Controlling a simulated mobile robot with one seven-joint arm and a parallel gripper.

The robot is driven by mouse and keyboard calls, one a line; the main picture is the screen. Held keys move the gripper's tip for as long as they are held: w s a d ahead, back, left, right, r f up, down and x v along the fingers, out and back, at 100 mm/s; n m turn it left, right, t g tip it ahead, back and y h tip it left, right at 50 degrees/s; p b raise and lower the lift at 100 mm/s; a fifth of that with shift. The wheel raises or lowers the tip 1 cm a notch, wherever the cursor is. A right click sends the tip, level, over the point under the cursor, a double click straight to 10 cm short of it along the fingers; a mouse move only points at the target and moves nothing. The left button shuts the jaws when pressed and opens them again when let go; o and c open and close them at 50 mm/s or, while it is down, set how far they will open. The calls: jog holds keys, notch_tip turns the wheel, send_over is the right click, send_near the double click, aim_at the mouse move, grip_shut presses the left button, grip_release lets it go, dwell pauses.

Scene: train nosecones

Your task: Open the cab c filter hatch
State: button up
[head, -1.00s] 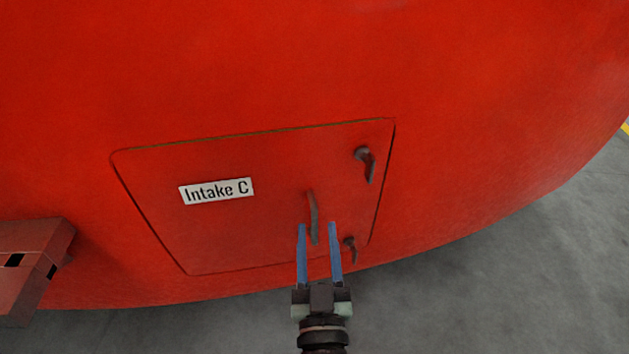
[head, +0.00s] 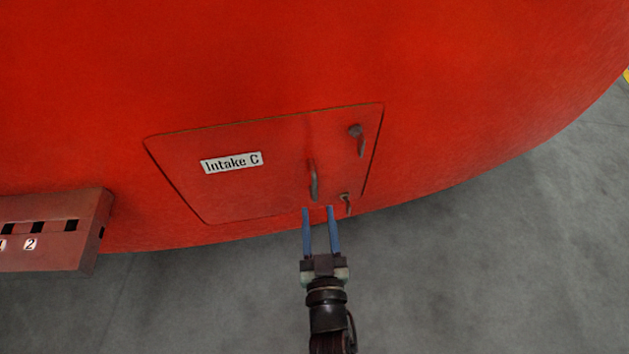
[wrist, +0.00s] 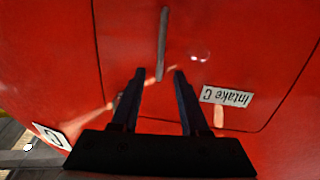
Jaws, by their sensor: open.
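The filter hatch (head: 255,180) is a red panel labelled Intake C (head: 232,162), flush in the red nosecone and shut. A dark bar handle (head: 313,180) stands near its right side. An upper latch (head: 357,139) and a lower latch (head: 345,203) sit at the right edge, both hanging downward. My gripper (head: 318,209) is open and empty, its blue fingers just below the handle in the head view. In the wrist view the handle (wrist: 163,42) lies beyond and between the fingertips (wrist: 158,72), apart from them. The label (wrist: 228,97) appears upside down there.
A reddish box (head: 60,228) with dark slots and number tags juts out at the lower left. Grey floor (head: 480,270) is open below and to the right. A white tag (wrist: 50,135) shows at the lower left of the wrist view.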

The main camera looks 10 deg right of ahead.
aim_at(315, 188)
jog(key=w, duration=0.8)
jog(key=shift+d, duration=0.25)
jog(key=shift+c, duration=0.3)
grip_shut()
dwell(0.8)
